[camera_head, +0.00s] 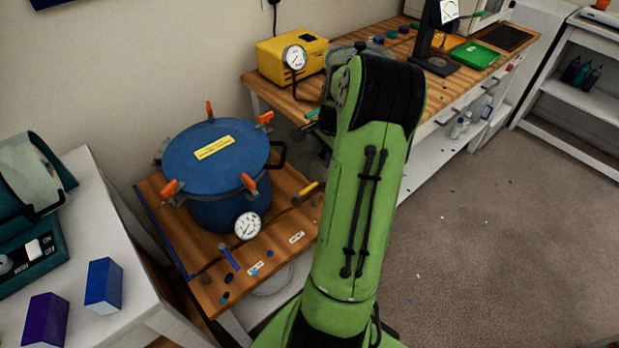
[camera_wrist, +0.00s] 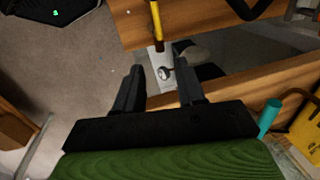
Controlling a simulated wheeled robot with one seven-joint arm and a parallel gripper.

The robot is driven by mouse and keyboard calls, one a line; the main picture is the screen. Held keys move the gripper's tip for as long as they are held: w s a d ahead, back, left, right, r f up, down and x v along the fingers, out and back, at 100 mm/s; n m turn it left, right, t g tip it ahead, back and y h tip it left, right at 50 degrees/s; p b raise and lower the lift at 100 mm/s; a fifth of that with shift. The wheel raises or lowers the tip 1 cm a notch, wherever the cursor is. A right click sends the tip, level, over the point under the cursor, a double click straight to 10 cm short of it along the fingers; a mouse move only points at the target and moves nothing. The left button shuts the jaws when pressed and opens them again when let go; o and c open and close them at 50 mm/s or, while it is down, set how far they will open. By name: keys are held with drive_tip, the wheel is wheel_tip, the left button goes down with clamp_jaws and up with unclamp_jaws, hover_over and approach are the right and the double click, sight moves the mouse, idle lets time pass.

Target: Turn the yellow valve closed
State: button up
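The yellow valve handle (camera_head: 306,190) is a short yellow bar at the right edge of the wooden bench (camera_head: 207,291), beside the blue pressure pot (camera_head: 213,180). In the wrist view the yellow handle (camera_wrist: 156,19) shows at the top, with a dark end towards me. My gripper (camera_wrist: 160,76) is open, its two black fingers apart and nothing held between them. The handle lies beyond the fingertips, apart from them. In the head view my green arm hides the gripper.
A yellow machine (camera_head: 291,58) stands on the back bench, with a teal handle (camera_wrist: 268,118) near the right of my gripper. Open floor (camera_head: 490,235) lies at right.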

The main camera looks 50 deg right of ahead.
sight(315, 183)
drive_tip(key=f+b, duration=0.1)
drive_tip(key=f, duration=0.3)
drive_tip(key=w+f+b, duration=0.1)
drive_tip(key=f, duration=0.3)
drive_tip(key=w+f+b, duration=0.1)
drive_tip(key=f, duration=0.4)
drive_tip(key=shift+w+d, duration=0.25)
drive_tip(key=shift+d, duration=0.15)
clamp_jaws()
drive_tip(key=shift+r, duration=0.1)
